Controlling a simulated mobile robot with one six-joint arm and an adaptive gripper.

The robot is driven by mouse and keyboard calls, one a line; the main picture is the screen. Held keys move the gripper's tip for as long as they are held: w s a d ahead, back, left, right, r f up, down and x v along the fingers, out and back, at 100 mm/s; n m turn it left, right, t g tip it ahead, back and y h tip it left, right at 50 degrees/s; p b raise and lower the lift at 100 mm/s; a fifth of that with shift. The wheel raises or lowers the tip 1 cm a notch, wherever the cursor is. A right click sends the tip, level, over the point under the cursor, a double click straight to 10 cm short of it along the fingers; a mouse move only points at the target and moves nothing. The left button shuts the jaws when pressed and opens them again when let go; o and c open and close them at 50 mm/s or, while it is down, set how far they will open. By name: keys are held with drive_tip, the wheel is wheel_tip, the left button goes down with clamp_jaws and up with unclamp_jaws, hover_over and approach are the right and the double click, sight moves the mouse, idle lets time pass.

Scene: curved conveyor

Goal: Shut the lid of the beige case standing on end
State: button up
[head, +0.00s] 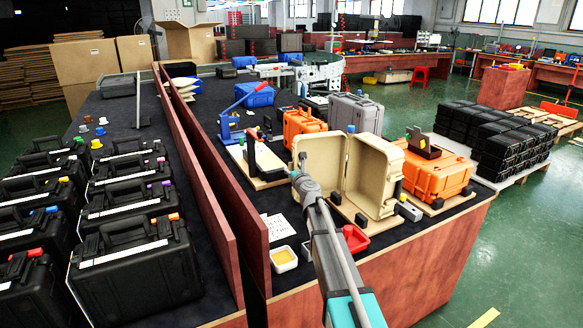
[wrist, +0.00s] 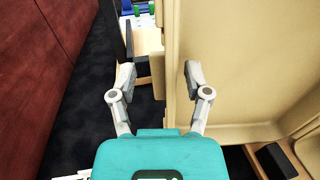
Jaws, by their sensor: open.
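The beige case (head: 371,177) stands on end on a wooden board, its body on the right. Its lid (head: 322,158) is swung open to the left, with its hollow inner side facing the front. My gripper (head: 298,178) is open at the lid's free left edge. In the wrist view my gripper (wrist: 159,74) has its fingers spread. The beige lid (wrist: 245,60) fills the right side, and its near edge shows between the fingertips. The right finger overlaps the beige surface; the left one is clear of it. I cannot tell whether either touches.
A red tray (head: 355,239) and a white bin (head: 284,259) sit in front of the case. An orange case (head: 434,172) stands to the right, and a grey case (head: 355,113) behind. A reddish-brown divider (head: 222,180) runs along the left.

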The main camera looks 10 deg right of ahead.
drive_tip(key=shift+w+a, duration=0.1)
drive_tip(key=shift+w, duration=0.7)
clamp_jaws()
